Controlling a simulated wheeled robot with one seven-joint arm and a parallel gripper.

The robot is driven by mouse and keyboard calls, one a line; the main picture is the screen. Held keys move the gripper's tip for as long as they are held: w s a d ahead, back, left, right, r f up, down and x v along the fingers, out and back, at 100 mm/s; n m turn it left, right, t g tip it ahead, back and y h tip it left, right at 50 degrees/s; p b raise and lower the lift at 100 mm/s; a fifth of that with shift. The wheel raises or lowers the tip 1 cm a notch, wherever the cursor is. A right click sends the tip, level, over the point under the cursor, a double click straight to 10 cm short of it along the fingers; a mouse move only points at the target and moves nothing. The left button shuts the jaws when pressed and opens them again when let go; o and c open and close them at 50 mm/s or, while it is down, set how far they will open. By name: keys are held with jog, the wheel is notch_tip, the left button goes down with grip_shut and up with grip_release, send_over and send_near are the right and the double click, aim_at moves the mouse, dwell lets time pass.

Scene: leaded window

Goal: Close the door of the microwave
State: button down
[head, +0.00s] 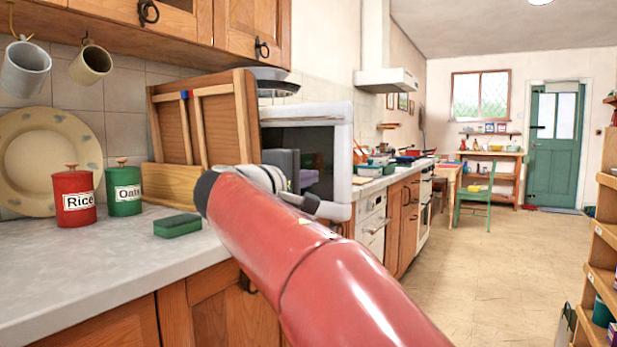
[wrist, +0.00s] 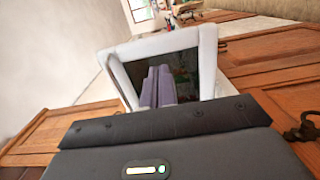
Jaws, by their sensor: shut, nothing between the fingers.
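The microwave door (head: 343,150) has a white frame around dark glass and stands swung out over the counter's front edge, open. It also fills the middle of the wrist view (wrist: 207,62). The microwave's body is mostly hidden behind the wooden board and my arm. My gripper (head: 311,180) is dark grey with purple fingers and is in front of the door's glass. In the wrist view its fingers (wrist: 161,84) are together and empty, pointing at the glass. I cannot tell whether they touch it.
A wooden board (head: 230,120) stands on the counter (head: 120,270) left of the door. A green sponge (head: 178,225), a red Rice tin (head: 74,198) and a green Oats tin (head: 123,190) are on the counter. The floor (head: 480,260) at right is clear.

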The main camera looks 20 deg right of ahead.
aim_at(345, 170)
jog(key=p+x, duration=0.2)
jog(key=x, duration=1)
jog(key=shift+d, duration=0.15)
